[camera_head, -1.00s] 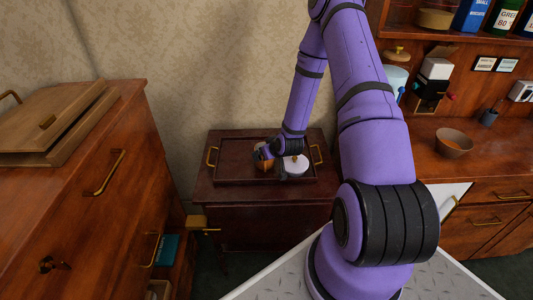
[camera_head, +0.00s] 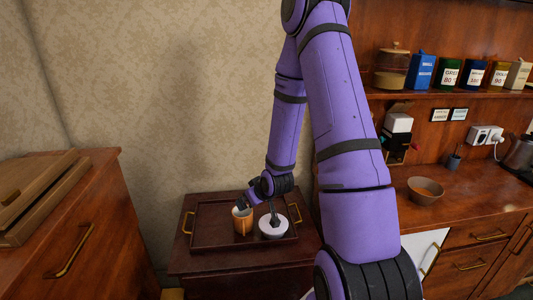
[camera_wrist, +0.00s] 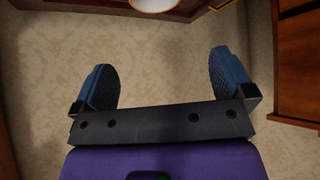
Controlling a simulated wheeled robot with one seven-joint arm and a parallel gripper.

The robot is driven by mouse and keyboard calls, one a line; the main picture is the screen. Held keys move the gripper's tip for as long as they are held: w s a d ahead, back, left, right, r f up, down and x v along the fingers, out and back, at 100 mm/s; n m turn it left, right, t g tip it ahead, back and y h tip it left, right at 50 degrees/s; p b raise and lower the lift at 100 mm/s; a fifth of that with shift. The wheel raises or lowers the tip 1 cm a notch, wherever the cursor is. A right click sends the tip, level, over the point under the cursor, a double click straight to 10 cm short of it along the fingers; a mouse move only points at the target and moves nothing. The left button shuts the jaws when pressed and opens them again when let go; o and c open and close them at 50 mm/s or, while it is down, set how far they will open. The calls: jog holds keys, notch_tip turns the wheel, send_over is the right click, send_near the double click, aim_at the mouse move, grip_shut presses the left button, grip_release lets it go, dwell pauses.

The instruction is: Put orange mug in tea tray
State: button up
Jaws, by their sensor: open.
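The orange mug (camera_head: 242,221) stands upright on the dark wooden tea tray (camera_head: 207,236), left of a white round pot or lidded dish (camera_head: 273,230). The tray has brass handles and lies on a small dark table. My gripper (camera_head: 257,208) is low over the tray, close to the mug and the white item; whether it touches either is unclear. In the wrist view my gripper (camera_wrist: 163,68) is open, with nothing between its blue fingers. A pale rounded item (camera_wrist: 155,4) is cut off at the top edge beyond the fingertips; I cannot tell which item it is.
A wooden cabinet (camera_head: 85,235) stands to the left. A counter (camera_head: 395,195) with a brown bowl (camera_head: 424,191) is at the right, under a shelf of canisters (camera_head: 447,73). The patterned wall (camera_head: 170,110) is close behind the tray table.

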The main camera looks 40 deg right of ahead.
jog(key=s+a+r+g, duration=0.1)
jog(key=s+a+r, duration=0.15)
jog(key=r, duration=0.45)
jog(key=s+a+r, duration=0.1)
jog(key=a+r, duration=0.2)
jog(key=r, duration=0.5)
jog(key=s+a+r+g, duration=0.1)
jog(key=s+a+r, duration=0.1)
jog(key=r, duration=0.5)
jog(key=s+a+r, duration=0.3)
jog(key=s+r, duration=0.3)
jog(key=s, duration=0.3)
jog(key=s+a+r+g, duration=0.1)
jog(key=s+a+r, duration=0.3)
jog(key=s, duration=0.5)
jog(key=shift+s+a+r+y, duration=0.2)
jog(key=shift+s+r+y, duration=0.2)
jog(key=shift+r, duration=1)
jog(key=shift+w, duration=0.1)
